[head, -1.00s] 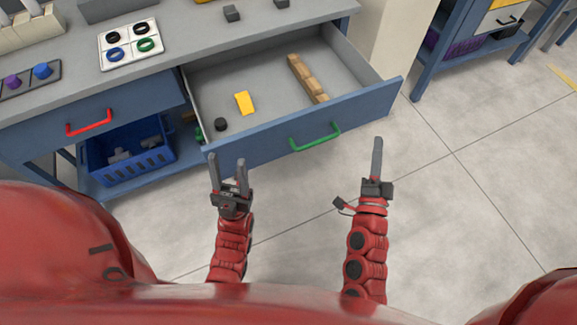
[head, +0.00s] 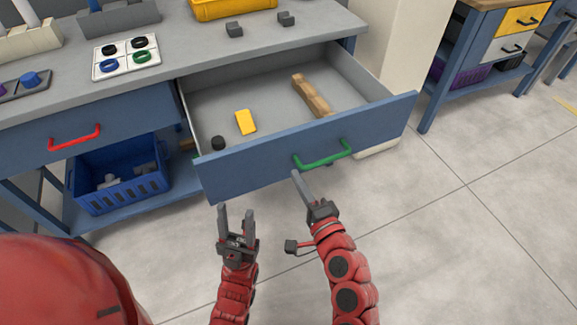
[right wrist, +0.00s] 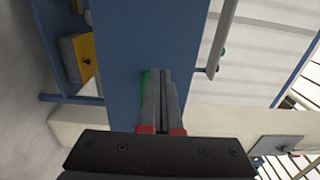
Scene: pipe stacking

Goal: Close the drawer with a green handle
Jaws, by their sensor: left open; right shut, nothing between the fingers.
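The drawer with the green handle (head: 324,157) stands pulled well out of the workbench. Its blue front (head: 240,172) faces me. Inside lie a yellow block (head: 245,122), a wooden piece (head: 311,96) and a small black piece (head: 218,143). My right gripper (head: 296,174) is shut and empty, its tips by the left end of the green handle. In the right wrist view the closed fingers (right wrist: 158,75) point at the blue front and partly hide a green strip; contact cannot be told. My left gripper (head: 236,210) is open and empty, below the drawer's left part.
A shut drawer with a red handle (head: 74,138) is at left, above a blue crate (head: 120,190) on the lower shelf. The worktop (head: 190,50) holds a white tray with coloured rings (head: 125,74). Another bench stands at right, with clear floor (head: 460,220) before it.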

